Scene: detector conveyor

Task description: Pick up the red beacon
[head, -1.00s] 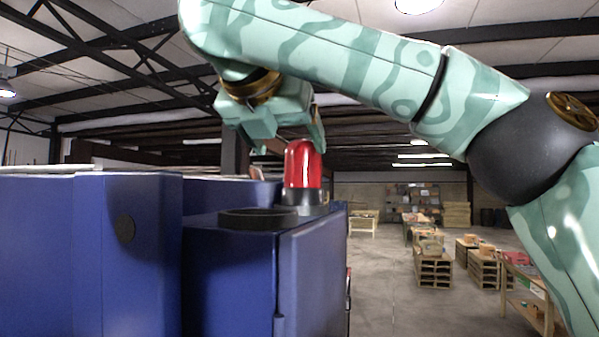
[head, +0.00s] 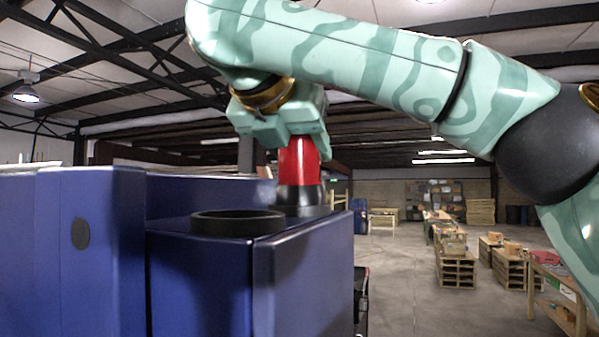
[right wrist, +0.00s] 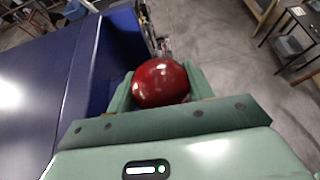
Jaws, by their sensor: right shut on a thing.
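The red beacon (head: 298,160) has a red cylindrical body and a black base, and stands upright over the top of the blue machine (head: 215,265). My right gripper (head: 297,142) comes down over its top and is shut on it. In the right wrist view the beacon's round red dome (right wrist: 160,83) sits between the two green fingers of my right gripper (right wrist: 160,88). The fingers hide the dome in the head view. I cannot tell whether the base still touches the surface below. My left gripper is not in view.
A black ring (head: 238,223) lies on the machine's top, in front of the beacon. A taller blue housing (head: 90,250) stands to the left. Pallets with boxes (head: 455,268) and a wooden table (head: 560,290) stand on the floor at right.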

